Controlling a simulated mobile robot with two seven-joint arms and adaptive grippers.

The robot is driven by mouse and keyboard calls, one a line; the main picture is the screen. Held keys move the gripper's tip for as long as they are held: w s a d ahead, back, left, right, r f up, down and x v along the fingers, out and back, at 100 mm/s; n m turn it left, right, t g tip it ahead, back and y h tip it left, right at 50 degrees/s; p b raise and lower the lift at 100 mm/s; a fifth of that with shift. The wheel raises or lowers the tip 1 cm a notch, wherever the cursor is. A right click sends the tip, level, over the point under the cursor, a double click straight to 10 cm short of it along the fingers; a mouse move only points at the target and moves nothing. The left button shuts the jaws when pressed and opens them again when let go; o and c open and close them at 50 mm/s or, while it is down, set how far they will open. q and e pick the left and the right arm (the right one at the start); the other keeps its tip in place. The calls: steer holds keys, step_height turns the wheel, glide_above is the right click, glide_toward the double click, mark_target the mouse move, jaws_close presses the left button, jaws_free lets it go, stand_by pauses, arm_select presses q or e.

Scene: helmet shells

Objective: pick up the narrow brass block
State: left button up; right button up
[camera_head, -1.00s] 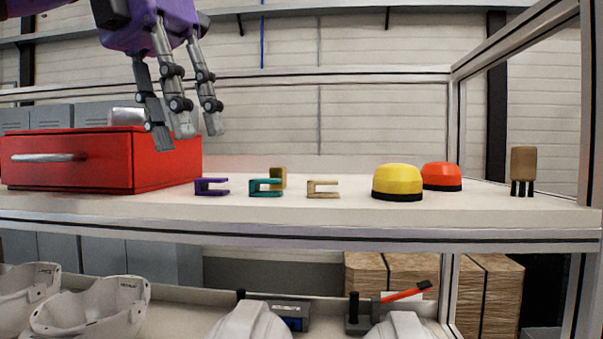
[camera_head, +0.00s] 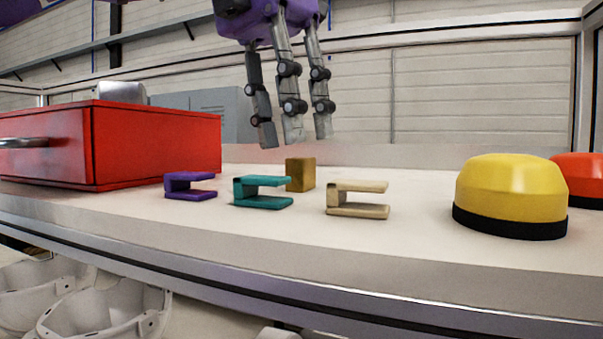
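The narrow brass block (camera_head: 301,175) stands upright on the white shelf, behind the teal and beige C-shaped pieces. Its lower left edge is partly hidden by the teal piece. My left gripper (camera_head: 292,138) hangs from above with its three grey fingers pointing down. Its fingers are spread apart and hold nothing. The fingertips appear a little above the block in the picture, with a gap between them; how far apart they are in depth I cannot tell. My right gripper is not in view.
A purple clip (camera_head: 190,186), a teal clip (camera_head: 262,191) and a beige clip (camera_head: 357,199) lie in front of the block. A red drawer box (camera_head: 155,146) is at left. A yellow dome (camera_head: 511,189) and a red-orange dome (camera_head: 582,177) are at right. White helmet shells (camera_head: 105,312) sit below.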

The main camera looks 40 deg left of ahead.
mark_target(302, 171)
arm_select(q)
steer(key=shift+w+d+f, duration=0.15)
steer(key=shift+w+f, duration=0.15)
steer(key=shift+f, duration=0.35)
steer(key=shift+w+d+f, duration=0.15)
steer(key=shift+w+f, duration=0.1)
steer(key=shift+f, duration=0.7)
jaws_close()
